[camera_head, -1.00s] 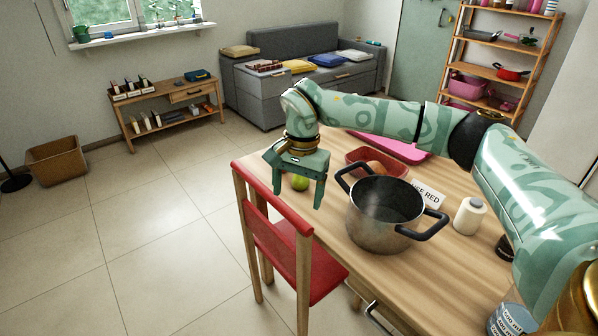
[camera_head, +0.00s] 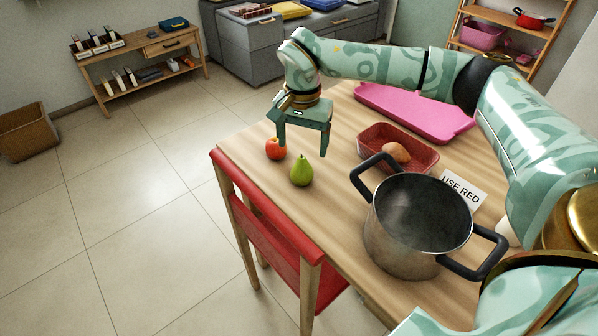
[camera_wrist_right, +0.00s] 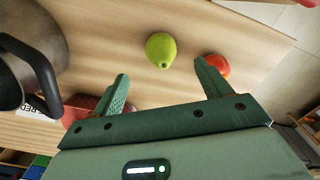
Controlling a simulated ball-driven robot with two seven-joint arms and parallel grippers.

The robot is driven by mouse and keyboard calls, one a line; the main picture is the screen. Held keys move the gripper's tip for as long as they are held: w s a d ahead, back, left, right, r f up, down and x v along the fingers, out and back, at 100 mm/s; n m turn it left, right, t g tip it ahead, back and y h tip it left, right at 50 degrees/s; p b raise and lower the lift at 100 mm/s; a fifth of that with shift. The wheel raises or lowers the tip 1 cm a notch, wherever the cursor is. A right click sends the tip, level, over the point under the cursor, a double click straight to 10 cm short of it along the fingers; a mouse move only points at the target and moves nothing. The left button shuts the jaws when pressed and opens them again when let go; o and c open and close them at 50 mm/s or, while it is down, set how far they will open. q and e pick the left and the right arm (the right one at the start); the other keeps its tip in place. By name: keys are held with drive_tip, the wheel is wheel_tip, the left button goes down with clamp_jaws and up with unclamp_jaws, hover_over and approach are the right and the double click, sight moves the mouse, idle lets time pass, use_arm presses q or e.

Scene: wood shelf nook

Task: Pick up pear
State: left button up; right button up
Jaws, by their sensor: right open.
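The green pear (camera_head: 301,170) stands upright on the wooden table near its left edge, in front of a red apple (camera_head: 275,149). My right gripper (camera_head: 302,148) is open and empty, above the table just behind the pear, with one finger close to the apple in the picture. In the right wrist view the pear (camera_wrist_right: 161,49) lies ahead of the two fingertips (camera_wrist_right: 162,72), between their lines, and the apple (camera_wrist_right: 217,66) is beside the right finger. My left gripper is not in view.
A steel pot (camera_head: 418,225) with black handles stands to the right of the pear. Behind it are a red tray (camera_head: 425,155) holding a brown item, a pink board (camera_head: 420,112) and a "USE RED" card (camera_head: 463,190). A red chair (camera_head: 275,235) stands at the table's left edge.

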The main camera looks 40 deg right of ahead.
sight(302, 159)
wheel_tip(302, 159, down, 4)
drive_tip(key=shift+w+f+b, duration=0.1)
drive_tip(key=shift+b, duration=0.45)
drive_tip(key=shift+f, duration=0.3)
drive_tip(key=shift+f+b, duration=0.35)
drive_tip(key=shift+b, duration=0.05)
wheel_tip(302, 159, down, 3)
drive_tip(key=shift+d+f+b, duration=0.1)
drive_tip(key=shift+b, duration=0.95)
drive_tip(key=shift+f, duration=0.55)
drive_tip(key=shift+f+b, duration=0.15)
drive_tip(key=shift+b, duration=0.15)
drive_tip(key=shift+r, duration=0.2)
drive_tip(key=c, duration=1.1)
